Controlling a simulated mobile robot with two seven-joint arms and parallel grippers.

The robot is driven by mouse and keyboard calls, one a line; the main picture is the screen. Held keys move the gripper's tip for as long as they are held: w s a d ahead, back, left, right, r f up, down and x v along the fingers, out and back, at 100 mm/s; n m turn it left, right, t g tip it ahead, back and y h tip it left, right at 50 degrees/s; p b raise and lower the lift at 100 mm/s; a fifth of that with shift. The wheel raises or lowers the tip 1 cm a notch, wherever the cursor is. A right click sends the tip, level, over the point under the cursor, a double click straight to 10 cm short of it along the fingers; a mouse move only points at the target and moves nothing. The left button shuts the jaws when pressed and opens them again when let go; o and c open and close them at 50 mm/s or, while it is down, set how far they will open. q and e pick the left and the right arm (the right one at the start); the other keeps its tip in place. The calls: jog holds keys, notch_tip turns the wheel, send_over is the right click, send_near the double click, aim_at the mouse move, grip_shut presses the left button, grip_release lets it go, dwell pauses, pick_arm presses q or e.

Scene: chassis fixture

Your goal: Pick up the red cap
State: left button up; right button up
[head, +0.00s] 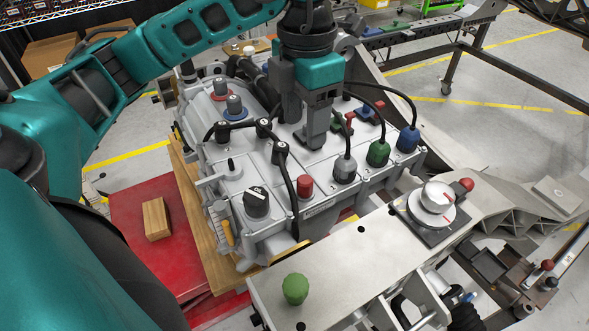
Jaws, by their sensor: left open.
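A red cap (305,186), short and cylindrical, stands upright on the front part of the grey metal housing (320,165), beside a black cable. My left gripper (306,128) points down over the middle of the housing, above and behind the red cap in the picture. It is open, with nothing seen between its fingers. It is apart from the red cap in the picture; its exact height over the housing is hard to tell. My right gripper is not in view.
Grey, green and blue plugs (378,152) with black cables stand right of the cap. A black knob (256,201) is left of it. A silver beam (350,250) with a green knob (295,289) runs in front. A wooden block (156,218) lies on a red platform (125,200).

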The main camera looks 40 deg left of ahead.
pick_arm(q)
send_over(308, 178)
jog(key=f, duration=0.7)
jog(key=shift+s+a+f, duration=0.2)
jog(key=shift+a, duration=0.2)
jog(key=shift+w+d+f, duration=0.1)
jog(key=shift+d+f, duration=0.1)
jog(key=shift+f, duration=1.2)
jog(key=shift+w+d+f, duration=0.1)
jog(key=shift+d+f, duration=0.05)
jog(key=shift+f, duration=1.2)
grip_shut()
